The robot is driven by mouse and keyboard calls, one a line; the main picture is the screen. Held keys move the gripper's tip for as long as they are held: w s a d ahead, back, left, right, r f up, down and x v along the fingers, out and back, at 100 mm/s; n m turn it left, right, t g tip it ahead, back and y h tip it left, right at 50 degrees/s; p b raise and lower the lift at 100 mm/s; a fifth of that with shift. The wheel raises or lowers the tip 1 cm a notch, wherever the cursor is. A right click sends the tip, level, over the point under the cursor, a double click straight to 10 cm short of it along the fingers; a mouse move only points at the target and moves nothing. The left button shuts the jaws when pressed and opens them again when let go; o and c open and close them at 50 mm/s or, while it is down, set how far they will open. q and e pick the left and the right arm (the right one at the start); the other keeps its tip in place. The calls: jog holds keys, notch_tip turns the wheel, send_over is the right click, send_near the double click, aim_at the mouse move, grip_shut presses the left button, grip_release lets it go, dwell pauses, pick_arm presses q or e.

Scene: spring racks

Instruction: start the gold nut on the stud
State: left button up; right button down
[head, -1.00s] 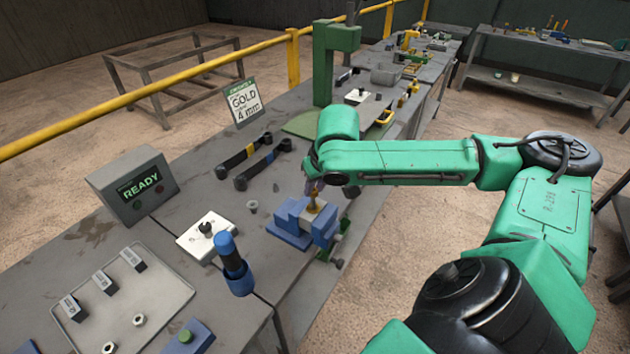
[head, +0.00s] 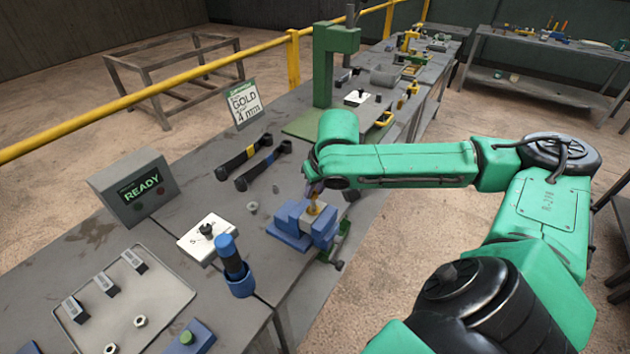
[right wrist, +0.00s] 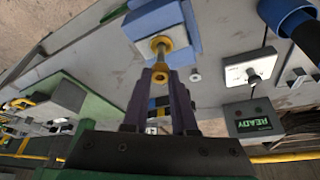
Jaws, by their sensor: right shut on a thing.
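The blue vise (head: 290,242) stands at the bench's right edge with a pale top plate. In the right wrist view the vise (right wrist: 150,20) is straight ahead, with a gold collar (right wrist: 164,42) at its plate and a thin grey stud (right wrist: 160,57) in line with my fingers. My right gripper (right wrist: 160,80) is shut on the gold nut (right wrist: 160,74), at the near end of the stud. I cannot tell whether the threads have caught. In the head view my right gripper (head: 312,188) is just above the vise, its fingertips partly hidden by the arm. My left gripper is out of view.
A grey box reading READY (head: 138,188) and a sign reading GOLD 4 mm (head: 244,103) stand behind. A green press (head: 330,65) stands beyond.

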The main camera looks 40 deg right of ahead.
aim_at(315, 195)
jog(key=shift+p, duration=0.3)
jog(key=shift+f+b, duration=0.55)
jog(key=shift+f, duration=0.45)
jog(key=shift+c, duration=0.8)
grip_release()
jog(key=shift+r, duration=0.1)
notch_tip(315, 195, up, 7)
jog(key=p, duration=0.8)
